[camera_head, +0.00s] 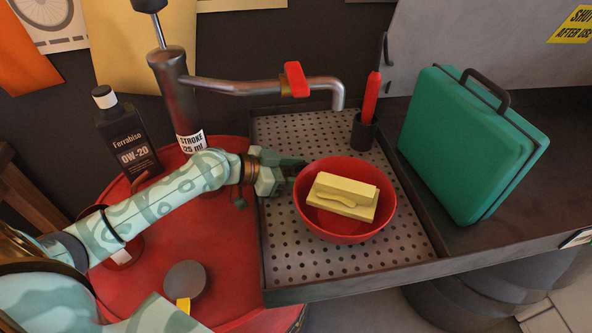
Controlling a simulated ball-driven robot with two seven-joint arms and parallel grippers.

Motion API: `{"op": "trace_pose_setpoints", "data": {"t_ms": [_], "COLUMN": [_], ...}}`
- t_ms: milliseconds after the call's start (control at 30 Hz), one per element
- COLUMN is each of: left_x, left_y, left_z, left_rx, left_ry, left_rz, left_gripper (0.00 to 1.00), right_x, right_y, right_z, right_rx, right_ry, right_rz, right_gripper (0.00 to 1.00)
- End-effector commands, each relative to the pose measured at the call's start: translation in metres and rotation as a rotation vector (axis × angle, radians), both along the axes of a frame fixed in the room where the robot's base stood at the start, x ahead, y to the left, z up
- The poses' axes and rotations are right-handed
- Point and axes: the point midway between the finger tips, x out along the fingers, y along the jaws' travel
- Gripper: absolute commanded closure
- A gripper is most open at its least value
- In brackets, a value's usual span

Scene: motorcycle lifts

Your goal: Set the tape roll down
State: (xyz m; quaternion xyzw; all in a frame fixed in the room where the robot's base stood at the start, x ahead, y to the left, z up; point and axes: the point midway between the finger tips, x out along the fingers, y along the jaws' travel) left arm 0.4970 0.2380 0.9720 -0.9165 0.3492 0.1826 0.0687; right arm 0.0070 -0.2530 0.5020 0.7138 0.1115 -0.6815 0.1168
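My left gripper (285,171) reaches in from the left, over the edge between the red drum and the perforated tray, with its tips close to the left rim of a red bowl (318,224). Dark parts show at its fingertips; I cannot tell whether they are pads or something held, nor whether the fingers are shut. No tape roll can be made out with certainty. A round dark grey piece with a yellow strip (185,280) sits on the drum at lower left, apart from the gripper; I cannot tell if it is the roll. My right gripper is not in view.
A black oil bottle (130,146) and a pump (172,95) stand on the red drum (226,236). A red-handled tool in a black cup (364,132) and a green case (465,145) are farther right.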

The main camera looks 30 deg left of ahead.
Motion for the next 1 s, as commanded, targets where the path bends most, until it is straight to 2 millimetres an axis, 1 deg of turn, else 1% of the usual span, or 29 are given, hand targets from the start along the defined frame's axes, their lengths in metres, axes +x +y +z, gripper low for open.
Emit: {"op": "trace_pose_setpoints", "data": {"t_ms": [133,233,267,300,333,567,667,767,1000], "left_x": [0.000,0.000,0.000,-0.001,0.000,-0.001,-0.001,-0.011,-0.052], "left_y": [0.000,0.001,0.001,0.001,0.001,0.001,0.002,0.011,0.046], "left_z": [0.000,-0.003,-0.002,-0.002,-0.002,-0.001,0.002,0.005,0.025], "left_rx": [0.000,0.001,0.001,0.001,0.001,0.000,0.000,0.003,0.005], "left_ry": [0.000,0.001,0.001,0.001,0.001,0.000,0.000,0.001,0.006], "left_rz": [0.000,0.000,0.000,0.000,0.000,0.000,0.001,0.001,0.000], "left_gripper": [0.70,0.70,0.39,0.28,0.26,0.26,0.26,0.26,0.26], "right_x": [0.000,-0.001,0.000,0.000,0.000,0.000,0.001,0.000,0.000], "right_y": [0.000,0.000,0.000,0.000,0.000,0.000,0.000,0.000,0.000], "right_z": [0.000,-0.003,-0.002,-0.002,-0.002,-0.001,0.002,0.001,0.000], "right_rx": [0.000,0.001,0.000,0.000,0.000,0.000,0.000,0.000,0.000], "right_ry": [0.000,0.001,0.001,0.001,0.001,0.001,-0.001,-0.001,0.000], "right_rz": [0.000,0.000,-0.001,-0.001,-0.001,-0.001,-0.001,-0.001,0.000], "right_gripper": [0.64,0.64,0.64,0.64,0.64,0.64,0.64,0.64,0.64]}}
